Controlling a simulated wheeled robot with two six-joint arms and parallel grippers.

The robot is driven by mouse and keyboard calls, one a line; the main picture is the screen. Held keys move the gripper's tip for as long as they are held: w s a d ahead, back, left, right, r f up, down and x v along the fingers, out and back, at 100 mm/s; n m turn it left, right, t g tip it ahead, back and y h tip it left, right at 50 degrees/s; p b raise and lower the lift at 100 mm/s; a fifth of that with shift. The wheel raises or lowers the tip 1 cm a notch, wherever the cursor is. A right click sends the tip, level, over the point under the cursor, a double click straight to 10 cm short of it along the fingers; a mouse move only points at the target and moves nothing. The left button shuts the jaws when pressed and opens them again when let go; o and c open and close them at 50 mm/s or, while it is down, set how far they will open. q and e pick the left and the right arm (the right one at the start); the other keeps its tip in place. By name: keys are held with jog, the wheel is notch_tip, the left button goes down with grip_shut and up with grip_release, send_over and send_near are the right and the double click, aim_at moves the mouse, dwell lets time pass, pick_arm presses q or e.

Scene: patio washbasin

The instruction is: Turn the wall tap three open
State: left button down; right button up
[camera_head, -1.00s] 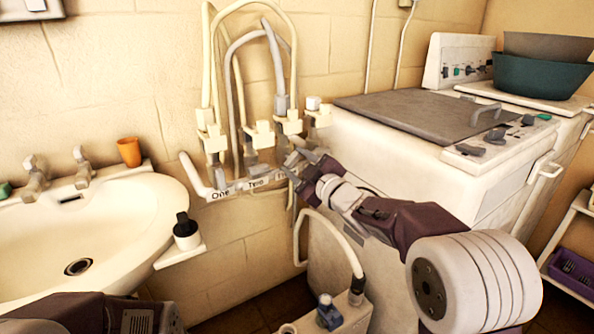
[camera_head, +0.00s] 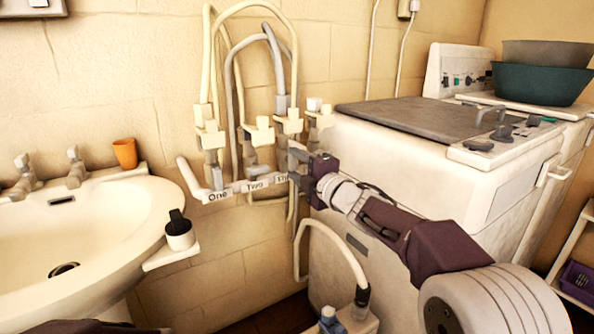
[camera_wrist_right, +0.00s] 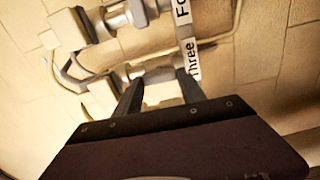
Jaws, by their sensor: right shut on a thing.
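A white manifold pipe on the wall carries several taps with the labels "One" (camera_head: 218,196), "Two" (camera_head: 255,186) and "Three" (camera_head: 282,179). The "Three" label (camera_wrist_right: 193,60) also shows in the right wrist view, beside the cream handle of wall tap three (camera_wrist_right: 162,93). My right gripper (camera_wrist_right: 160,90) has its two dark fingers on either side of this handle and is shut on it. In the head view, my right gripper (camera_head: 299,168) reaches the manifold from the right and hides part of tap three. My left gripper is out of view.
A white washing machine (camera_head: 410,150) stands close on the right, beside my right arm. A washbasin (camera_head: 120,215) with an orange cup (camera_head: 125,153) is on the left. A small shelf (camera_head: 170,255) holds a dark-topped pot. Cream and grey hoses (camera_head: 207,70) loop above the taps.

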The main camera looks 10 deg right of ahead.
jog(key=shift+f+n, duration=0.1)
jog(key=shift+n, duration=0.3)
jog(key=o, duration=1.4)
jog(key=shift+c, duration=0.2)
